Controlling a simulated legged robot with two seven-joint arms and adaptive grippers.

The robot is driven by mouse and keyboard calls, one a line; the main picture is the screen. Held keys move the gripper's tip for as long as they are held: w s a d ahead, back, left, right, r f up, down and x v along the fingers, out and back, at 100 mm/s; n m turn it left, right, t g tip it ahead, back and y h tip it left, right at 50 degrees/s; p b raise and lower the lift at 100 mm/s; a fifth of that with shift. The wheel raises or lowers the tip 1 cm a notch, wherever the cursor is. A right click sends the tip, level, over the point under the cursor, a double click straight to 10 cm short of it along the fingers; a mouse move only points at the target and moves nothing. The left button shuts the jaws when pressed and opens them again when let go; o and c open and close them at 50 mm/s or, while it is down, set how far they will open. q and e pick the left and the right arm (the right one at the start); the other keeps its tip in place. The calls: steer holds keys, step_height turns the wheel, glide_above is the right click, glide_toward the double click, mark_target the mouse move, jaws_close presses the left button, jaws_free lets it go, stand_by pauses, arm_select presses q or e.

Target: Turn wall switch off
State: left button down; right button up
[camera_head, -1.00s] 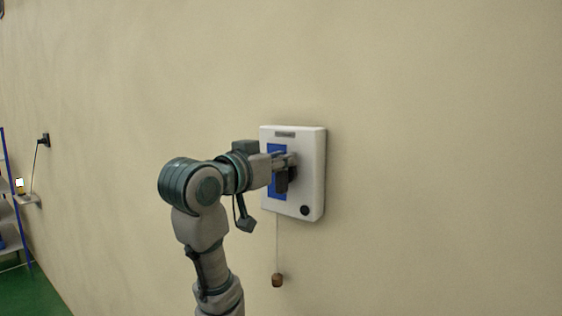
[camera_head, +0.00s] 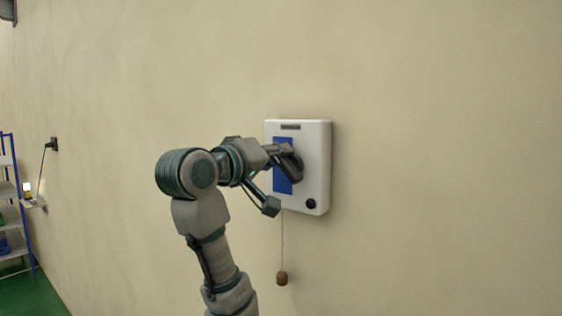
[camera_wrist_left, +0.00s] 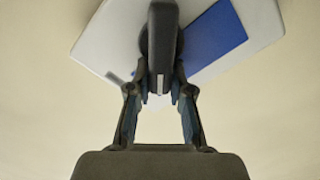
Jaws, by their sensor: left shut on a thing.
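A white wall switch box (camera_head: 320,165) with a blue panel (camera_head: 280,182) is mounted on the beige wall. Its dark rotary handle (camera_head: 294,168) is tilted on the box front, partly hidden by my gripper. My left gripper (camera_head: 279,151) reaches it from the left and is shut on the handle. In the left wrist view, the dark handle (camera_wrist_left: 166,45) lies between the two fingers of the gripper (camera_wrist_left: 161,90), with the white box (camera_wrist_left: 105,45) and blue panel (camera_wrist_left: 215,42) behind it. My right gripper is not in view.
A cord with a small brown weight (camera_head: 282,278) hangs below the box. A round black knob (camera_head: 311,204) is at its lower right. At the far left stand a blue-framed shelf (camera_head: 12,215) and a small lamp (camera_head: 28,190) on a ledge.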

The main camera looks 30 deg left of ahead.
arm_select(q)
steer(key=shift+w+a+f+n+b, duration=0.15)
steer(key=shift+f+n+b, duration=0.35)
steer(key=shift+n, duration=0.95)
steer(key=shift+a+f+n+b, duration=0.1)
steer(key=shift+f+n+b, duration=0.4)
steer(key=shift+n, duration=1)
steer(key=shift+w+a+f+n+b, duration=0.15)
steer(key=shift+f+n+b, duration=0.3)
steer(key=shift+n, duration=1)
steer(key=shift+s+r, duration=0.1)
steer(key=c, duration=1)
jaws_free()
steer(key=shift+s, duration=0.1)
steer(key=shift+c, duration=0.2)
steer(key=s, duration=0.7)
steer(key=shift+a, duration=0.4)
steer(key=shift+s, duration=0.1)
